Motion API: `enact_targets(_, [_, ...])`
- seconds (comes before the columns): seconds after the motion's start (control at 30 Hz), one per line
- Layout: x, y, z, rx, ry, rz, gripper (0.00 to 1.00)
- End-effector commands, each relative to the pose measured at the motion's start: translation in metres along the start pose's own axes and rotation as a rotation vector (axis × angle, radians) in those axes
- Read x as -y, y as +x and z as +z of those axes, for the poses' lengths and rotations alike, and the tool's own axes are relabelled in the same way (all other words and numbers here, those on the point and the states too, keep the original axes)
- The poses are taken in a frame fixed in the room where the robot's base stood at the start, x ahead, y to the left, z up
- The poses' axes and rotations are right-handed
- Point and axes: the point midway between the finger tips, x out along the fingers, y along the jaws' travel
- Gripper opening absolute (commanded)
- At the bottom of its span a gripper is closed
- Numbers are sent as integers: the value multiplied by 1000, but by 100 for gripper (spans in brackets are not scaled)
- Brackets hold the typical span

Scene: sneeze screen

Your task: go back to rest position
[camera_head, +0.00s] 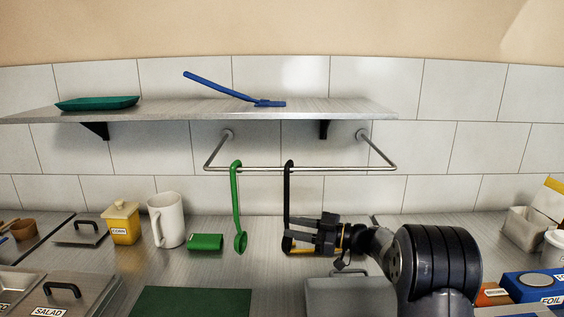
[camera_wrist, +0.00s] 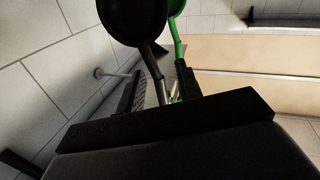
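My gripper (camera_head: 300,236) is at the black ladle (camera_head: 288,200), which hangs from the wall rail (camera_head: 330,169) by its hooked top. In the wrist view the two dark fingers of my gripper (camera_wrist: 160,88) stand apart, with the ladle's handle showing in the gap beyond them. The black ladle's bowl (camera_wrist: 135,18) is at the top of that view. I cannot tell how deep the handle sits between the fingers. A green ladle (camera_head: 236,205) hangs left of the black one and also shows in the wrist view (camera_wrist: 178,45).
A steel shelf (camera_head: 200,108) above the rail holds a green tray (camera_head: 97,103) and a blue utensil (camera_head: 225,88).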

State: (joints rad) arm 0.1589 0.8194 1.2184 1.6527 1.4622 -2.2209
Motion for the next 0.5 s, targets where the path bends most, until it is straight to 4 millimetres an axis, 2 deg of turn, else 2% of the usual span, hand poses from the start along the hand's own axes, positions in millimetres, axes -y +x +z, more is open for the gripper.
enact_targets(0.03, [1,12,-3,-1,1,-5,34])
enact_targets(0.2, [-2,8,-14,0,-1,0,34])
enact_targets(0.5, [-3,8,-17,0,-1,0,34])
